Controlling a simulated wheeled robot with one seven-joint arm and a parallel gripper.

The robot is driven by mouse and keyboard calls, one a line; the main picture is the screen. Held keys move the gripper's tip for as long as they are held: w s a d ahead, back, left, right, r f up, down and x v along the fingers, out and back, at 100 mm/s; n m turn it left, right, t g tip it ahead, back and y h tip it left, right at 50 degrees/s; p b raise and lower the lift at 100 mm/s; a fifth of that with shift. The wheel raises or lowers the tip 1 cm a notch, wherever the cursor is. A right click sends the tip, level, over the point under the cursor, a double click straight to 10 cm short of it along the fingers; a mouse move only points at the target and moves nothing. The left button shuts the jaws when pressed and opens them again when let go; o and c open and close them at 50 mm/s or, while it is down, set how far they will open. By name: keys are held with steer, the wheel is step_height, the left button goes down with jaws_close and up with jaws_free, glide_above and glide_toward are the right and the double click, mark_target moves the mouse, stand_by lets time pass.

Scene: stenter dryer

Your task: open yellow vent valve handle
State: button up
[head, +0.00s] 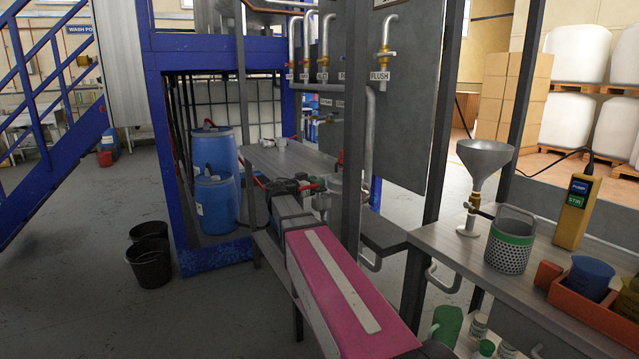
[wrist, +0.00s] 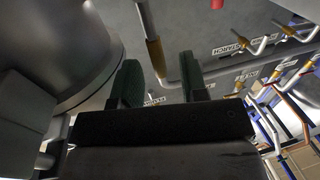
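No yellow vent valve handle can be made out in either view. In the wrist view my gripper (wrist: 163,84) shows two dark green finger pads held well apart, with nothing between them. Beyond the fingers a grey pipe with a brass sleeve (wrist: 153,55) stands out from a grey panel (wrist: 200,30) with upside-down labels. A small red part (wrist: 217,4) shows at the top edge.
Labelled pipes with brass fittings (head: 382,53) hang on the panel above. A metal bench (head: 450,250) at right carries a funnel (head: 484,165), a perforated cup (head: 510,245) and a yellow pendant (head: 575,212). Blue drums (head: 214,205) and black buckets (head: 148,264) stand left. Grey posts flank my arm.

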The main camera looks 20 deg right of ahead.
steer(key=shift+x, duration=0.9)
jaws_close()
steer(key=shift+w, duration=0.15)
steer(key=w+a+f+n+g+y, duration=0.1)
steer(key=w+f+n+g, duration=0.2)
steer(key=n, duration=1.2)
steer(key=shift+w+f+g, duration=0.3)
steer(key=shift+w+f, duration=1.25)
steer(key=shift+a, duration=0.15)
